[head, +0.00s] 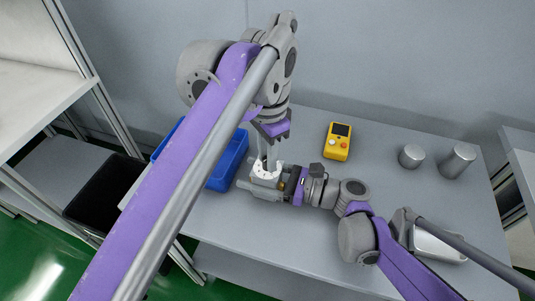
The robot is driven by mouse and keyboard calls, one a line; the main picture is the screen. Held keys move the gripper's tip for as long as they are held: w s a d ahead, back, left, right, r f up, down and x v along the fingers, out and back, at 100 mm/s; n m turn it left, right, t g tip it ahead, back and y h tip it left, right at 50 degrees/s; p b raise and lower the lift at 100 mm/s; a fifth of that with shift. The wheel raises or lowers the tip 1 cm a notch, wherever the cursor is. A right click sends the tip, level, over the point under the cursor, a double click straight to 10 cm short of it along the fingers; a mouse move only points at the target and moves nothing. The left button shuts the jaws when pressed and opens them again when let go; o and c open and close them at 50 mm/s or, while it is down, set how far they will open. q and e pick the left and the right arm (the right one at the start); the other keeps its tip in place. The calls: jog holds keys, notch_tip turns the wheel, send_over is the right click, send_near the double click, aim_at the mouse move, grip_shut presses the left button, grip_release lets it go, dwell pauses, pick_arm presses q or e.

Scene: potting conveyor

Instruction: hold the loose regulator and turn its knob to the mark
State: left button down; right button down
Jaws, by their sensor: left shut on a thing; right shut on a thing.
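The regulator (262,188) is a small grey body with a white ring-shaped dial (257,170) on its upper side, near the middle of the grey table. My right gripper (281,187) comes in from the right, low over the table, and is shut on the regulator's body. My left gripper (266,160) points down from above and is shut on the knob at the dial's centre. The knob is mostly hidden by the fingers. The mark and the knob's pointer are too small to make out.
A blue bin (229,162) stands left of the regulator, partly behind my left arm. A yellow handheld device (338,141) lies at the back. Two grey cylinders (411,156) (458,161) stand at the back right. A metal tray (437,246) is at the right front.

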pick_arm(q)
jog(key=shift+m, duration=1.3)
jog(key=c, duration=0.7)
grip_release()
notch_tip(320, 180, up, 12)
jog(key=shift+f, duration=0.1)
